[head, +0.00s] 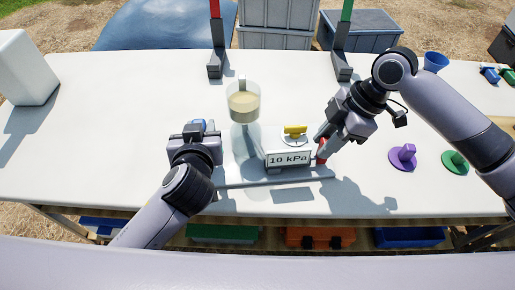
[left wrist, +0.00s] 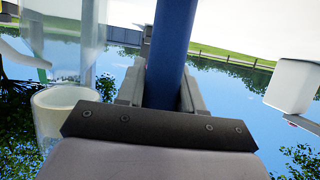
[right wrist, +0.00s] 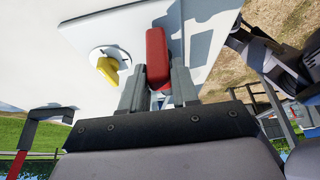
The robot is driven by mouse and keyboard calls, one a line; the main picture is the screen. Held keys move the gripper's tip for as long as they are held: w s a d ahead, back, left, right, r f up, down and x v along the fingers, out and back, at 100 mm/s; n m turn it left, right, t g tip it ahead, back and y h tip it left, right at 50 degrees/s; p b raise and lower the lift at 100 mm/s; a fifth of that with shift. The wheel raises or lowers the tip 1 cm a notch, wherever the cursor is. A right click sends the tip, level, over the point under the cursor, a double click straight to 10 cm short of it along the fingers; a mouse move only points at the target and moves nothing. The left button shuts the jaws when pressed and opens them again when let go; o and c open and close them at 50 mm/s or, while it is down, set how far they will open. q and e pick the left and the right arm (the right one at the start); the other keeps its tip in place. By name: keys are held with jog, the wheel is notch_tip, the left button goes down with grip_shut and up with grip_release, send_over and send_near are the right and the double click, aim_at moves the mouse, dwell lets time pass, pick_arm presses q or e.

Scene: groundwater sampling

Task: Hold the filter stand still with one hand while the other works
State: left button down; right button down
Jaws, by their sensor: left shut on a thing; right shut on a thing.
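The filter stand has a pale base plate (head: 232,180), a clear cylinder (head: 244,140) topped by a funnel of cloudy tan liquid (head: 243,104), and a white box marked "10 kPa" (head: 289,159). A yellow knob (head: 295,130) sits on the box; it also shows in the right wrist view (right wrist: 108,70). My left gripper (head: 208,132) is shut on a blue post (left wrist: 172,50) at the stand's left side. My right gripper (head: 325,138) is shut on a red handle (right wrist: 157,55) at the box's right end. The post's lower end is hidden in the head view.
Purple (head: 402,157) and green (head: 455,163) knobbed discs lie to the right on the white table (head: 120,130). A blue funnel (head: 436,61) stands at the back right, a white block (head: 24,68) at far left. Red-topped and green-topped uprights stand behind the stand.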

jog(key=shift+w+d, duration=0.2)
jog(key=shift+d, duration=1.35)
jog(key=shift+w+d, duration=0.2)
jog(key=shift+d, duration=1.3)
jog(key=shift+s+a, duration=0.25)
jog(key=shift+a, duration=1.35)
jog(key=shift+s+a, duration=0.2)
jog(key=shift+a, duration=1.35)
jog(key=shift+d, duration=0.1)
